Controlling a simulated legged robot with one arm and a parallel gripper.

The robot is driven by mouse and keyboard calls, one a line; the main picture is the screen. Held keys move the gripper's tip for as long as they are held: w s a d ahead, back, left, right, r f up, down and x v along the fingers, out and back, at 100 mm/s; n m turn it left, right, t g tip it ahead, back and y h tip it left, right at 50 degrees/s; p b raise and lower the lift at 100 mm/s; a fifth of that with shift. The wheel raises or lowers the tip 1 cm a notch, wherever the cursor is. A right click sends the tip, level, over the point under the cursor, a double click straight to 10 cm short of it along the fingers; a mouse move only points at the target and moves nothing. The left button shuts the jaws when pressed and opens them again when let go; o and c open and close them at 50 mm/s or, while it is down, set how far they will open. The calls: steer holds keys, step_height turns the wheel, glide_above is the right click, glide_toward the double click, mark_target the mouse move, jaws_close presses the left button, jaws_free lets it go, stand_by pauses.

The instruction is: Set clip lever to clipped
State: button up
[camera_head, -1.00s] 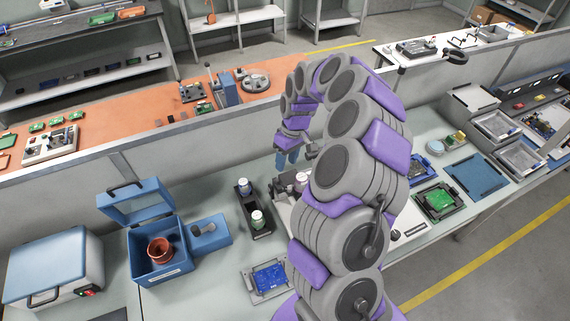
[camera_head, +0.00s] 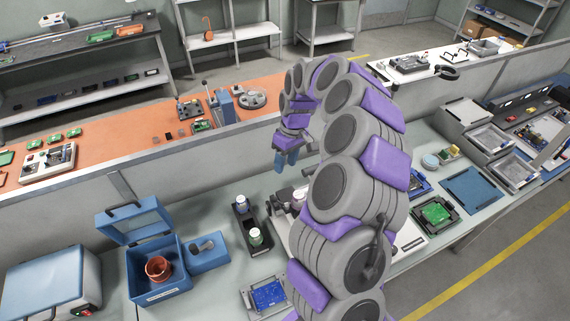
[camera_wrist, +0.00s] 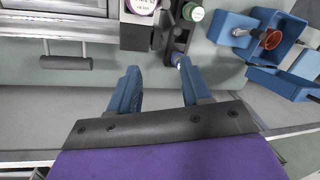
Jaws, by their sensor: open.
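My gripper (camera_head: 286,158) is open and empty above the back of the bench. Its two blue fingers stand apart in the wrist view (camera_wrist: 158,72). A light grey fixture (camera_wrist: 90,28) with a dark handle (camera_wrist: 65,63) lies beyond the left finger in the wrist view. In the head view my arm hides most of this fixture (camera_head: 283,222). A small grey lever (camera_head: 205,246) sits on a blue block, and it also shows in the wrist view (camera_wrist: 240,32). I cannot tell which part is the clip lever or how it is set.
An open blue box (camera_head: 160,285) holds a reddish cup (camera_head: 158,268). A grey partition (camera_head: 190,155) runs behind the bench. A blue circuit board (camera_head: 267,293) lies in front.

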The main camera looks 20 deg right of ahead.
step_height(320, 180, up, 9)
steer(key=d+p, duration=0.1)
steer(key=p, duration=0.2)
steer(key=shift+w+d, duration=0.25)
steer(key=shift+w, duration=0.15)
stand_by(0.5)
steer(key=shift+f, duration=0.1)
stand_by(0.4)
steer(key=w+d+r+p, duration=0.1)
steer(key=d+r+p, duration=0.2)
steer(key=r, duration=1.4)
steer(key=shift+d, duration=0.2)
steer(key=shift+w+f, duration=0.1)
steer(key=shift+w, duration=0.05)
steer(key=shift+c, duration=0.3)
